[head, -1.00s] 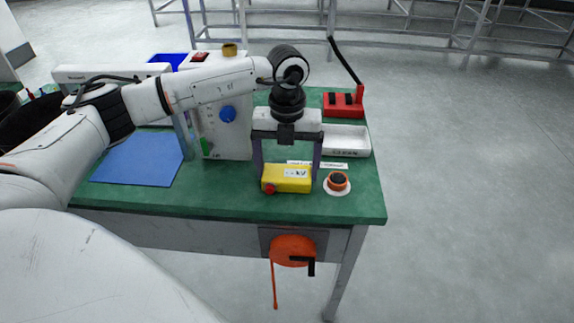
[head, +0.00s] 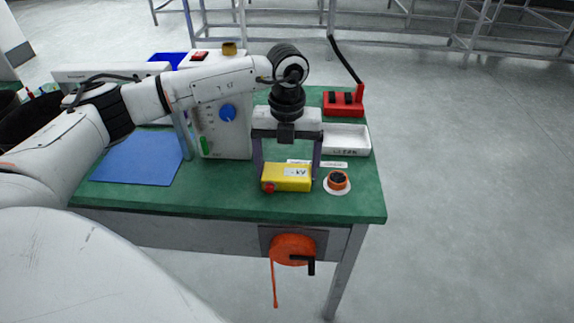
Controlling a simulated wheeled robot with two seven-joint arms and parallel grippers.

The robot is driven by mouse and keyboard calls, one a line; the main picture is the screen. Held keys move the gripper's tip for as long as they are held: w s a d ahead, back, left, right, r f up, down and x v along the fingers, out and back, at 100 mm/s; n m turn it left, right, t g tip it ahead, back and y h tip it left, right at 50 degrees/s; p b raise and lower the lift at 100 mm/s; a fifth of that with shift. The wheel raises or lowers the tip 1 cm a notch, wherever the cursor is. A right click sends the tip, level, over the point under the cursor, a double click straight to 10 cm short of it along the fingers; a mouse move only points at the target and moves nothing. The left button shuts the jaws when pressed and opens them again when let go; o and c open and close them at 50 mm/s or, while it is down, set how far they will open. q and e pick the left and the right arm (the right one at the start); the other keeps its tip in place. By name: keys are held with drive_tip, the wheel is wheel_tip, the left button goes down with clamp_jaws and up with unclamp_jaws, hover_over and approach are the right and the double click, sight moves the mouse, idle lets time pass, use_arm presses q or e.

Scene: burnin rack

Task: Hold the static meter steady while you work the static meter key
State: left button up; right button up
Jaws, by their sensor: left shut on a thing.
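The static meter looks to be the yellow box (head: 284,178) with a small pale display and a red round key (head: 268,187) at its left front. It sits at or just above the green bench top, near the front edge. My left gripper (head: 287,172) comes down from above, with one finger at each end of the yellow box, shut on it. My right gripper is not in view.
An orange and black knob on a white disc (head: 337,183) is close to the right of the box. A white tray (head: 360,140), a red holder (head: 343,109), a panel with a blue dial (head: 228,140) and a blue mat (head: 125,168) share the green bench (head: 225,200). An orange reel (head: 292,250) hangs in front.

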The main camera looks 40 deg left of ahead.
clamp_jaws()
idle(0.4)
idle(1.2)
